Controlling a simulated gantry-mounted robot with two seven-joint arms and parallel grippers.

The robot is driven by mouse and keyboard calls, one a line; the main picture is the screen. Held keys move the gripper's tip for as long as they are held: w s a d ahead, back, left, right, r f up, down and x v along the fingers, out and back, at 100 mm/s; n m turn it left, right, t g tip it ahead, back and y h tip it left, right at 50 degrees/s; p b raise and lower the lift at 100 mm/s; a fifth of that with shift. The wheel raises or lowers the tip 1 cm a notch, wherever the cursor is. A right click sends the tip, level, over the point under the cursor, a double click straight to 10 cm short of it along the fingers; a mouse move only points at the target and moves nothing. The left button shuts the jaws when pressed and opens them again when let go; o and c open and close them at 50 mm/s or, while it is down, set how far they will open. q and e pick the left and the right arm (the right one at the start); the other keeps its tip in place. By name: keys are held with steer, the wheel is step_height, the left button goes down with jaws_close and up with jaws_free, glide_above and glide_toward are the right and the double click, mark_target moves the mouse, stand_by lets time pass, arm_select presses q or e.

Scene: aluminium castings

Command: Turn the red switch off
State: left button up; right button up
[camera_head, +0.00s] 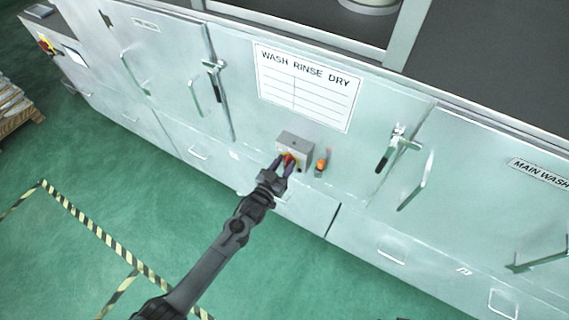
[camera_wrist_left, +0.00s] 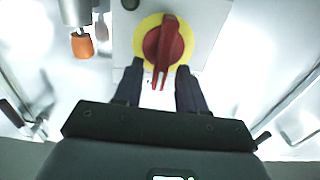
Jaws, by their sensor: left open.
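The red switch (camera_wrist_left: 168,45) is a rotary knob on a yellow round plate, mounted on a grey box (camera_head: 295,143) on the washer's front panel. In the left wrist view its handle points nearly straight up and down in the picture. My left gripper (camera_wrist_left: 157,80) is open, its two dark fingers on either side of the handle's lower end; I cannot tell whether they touch it. In the head view the left gripper (camera_head: 285,164) covers part of the red switch (camera_head: 290,157). My right gripper is not in view.
An orange-tipped part (camera_head: 321,165) sits close beside the switch box; it also shows in the left wrist view (camera_wrist_left: 82,45). Door handles (camera_head: 384,158) stick out from the panel on both sides. Green floor (camera_head: 200,220) lies open in front.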

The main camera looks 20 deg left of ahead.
arm_select(q)
steer(key=shift+w, duration=0.2)
jaws_close()
steer(key=shift+n, duration=0.3)
steer(key=shift+w+a+f+n+p, duration=0.1)
steer(key=shift+a+f+n+p, duration=0.25)
steer(key=shift+n, duration=2.5)
steer(key=shift+s+a+f+n+p, duration=0.15)
steer(key=shift+a+f+n, duration=0.25)
steer(key=shift+n, duration=2.5)
steer(key=shift+w+a+f+n+p, duration=0.15)
steer(key=shift+a+f+n+p, duration=0.2)
steer(key=shift+n, duration=2.5)
steer(key=shift+f, duration=0.1)
